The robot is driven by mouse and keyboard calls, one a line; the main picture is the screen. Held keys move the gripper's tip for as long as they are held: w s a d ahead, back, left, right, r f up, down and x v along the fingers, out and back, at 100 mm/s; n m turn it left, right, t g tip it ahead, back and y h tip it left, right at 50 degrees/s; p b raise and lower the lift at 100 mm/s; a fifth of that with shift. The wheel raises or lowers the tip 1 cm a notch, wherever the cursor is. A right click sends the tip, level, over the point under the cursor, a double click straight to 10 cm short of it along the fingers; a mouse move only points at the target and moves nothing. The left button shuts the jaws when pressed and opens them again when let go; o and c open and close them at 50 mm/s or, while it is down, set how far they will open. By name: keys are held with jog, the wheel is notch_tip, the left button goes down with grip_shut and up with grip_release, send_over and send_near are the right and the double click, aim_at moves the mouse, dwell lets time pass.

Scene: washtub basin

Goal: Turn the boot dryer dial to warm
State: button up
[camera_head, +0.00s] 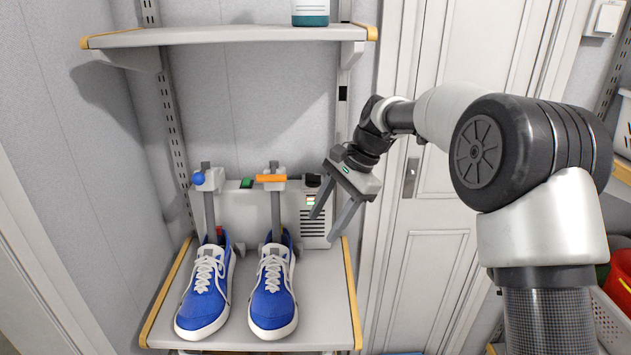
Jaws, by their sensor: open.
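The boot dryer (230,207) is a pale box at the back of the lower shelf, with two grey posts rising in front of it. A small black knob (313,180), which looks like the dial, sits at the top right of the dryer. My gripper (323,227) is open and empty. Its fingers point down and left, in front of the dryer's slotted right end, below and right of the knob. I cannot tell whether they touch the dryer.
Two blue shoes (203,290) (272,291) stand on the shelf (318,310) before the posts. A blue knob (199,178), a green button (246,183) and an orange handle (271,178) line the dryer's top. An upper shelf (225,37) overhangs. A door (435,250) stands right.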

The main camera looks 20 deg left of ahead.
notch_tip(320, 180, up, 6)
jog(key=s+n+t+h+b, duration=0.2)
jog(key=n+t+h, duration=0.2)
jog(key=t, duration=0.1)
jog(key=n+t+b, duration=0.2)
jog(key=n+t, duration=0.2)
jog(key=t, duration=0.2)
send_near(313, 174)
jog(key=x, duration=0.8)
jog(key=shift+w, duration=0.1)
jog(key=c, duration=1)
jog(key=shift+d+n+g+y, duration=0.3)
jog(key=shift+n+y, duration=0.3)
jog(key=shift+n, duration=0.4)
jog(key=shift+c, duration=0.2)
jog(key=shift+a+n+y+p, duration=0.1)
jog(key=shift+n+y+p, duration=0.3)
jog(key=shift+n+y, duration=0.25)
